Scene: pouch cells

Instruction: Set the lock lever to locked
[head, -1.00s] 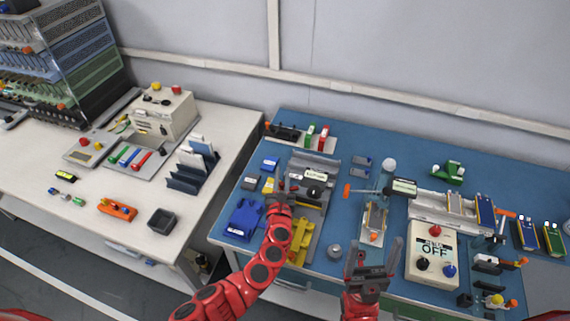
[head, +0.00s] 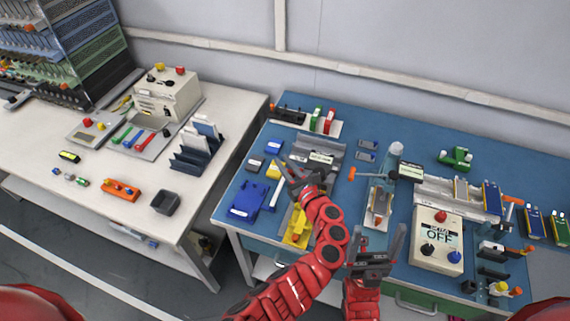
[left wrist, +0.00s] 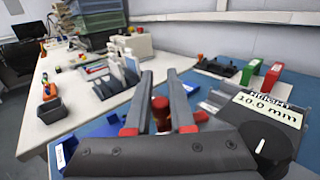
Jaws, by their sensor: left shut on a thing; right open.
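My left gripper (head: 287,168) is at the left end of a grey height fixture (head: 328,149) on the blue bench. In the left wrist view, a lever with a red knob (left wrist: 160,104) stands between its fingers (left wrist: 160,92), and the gripper is shut on it. The fixture carries a label reading 10.0 mm (left wrist: 268,108) and a black dial (left wrist: 267,146) to the right. The lever's lower part and any lock marking are hidden by the gripper body. My right gripper (head: 378,246) is open and empty, near the bench's front edge.
A yellow part (head: 297,226) and a blue part (head: 246,198) lie in front of the fixture. A press-like stand (head: 380,195) and a white control box reading OFF (head: 436,240) are to the right. Red and green blocks (head: 323,119) stand behind. A white bench (head: 100,185) is at left.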

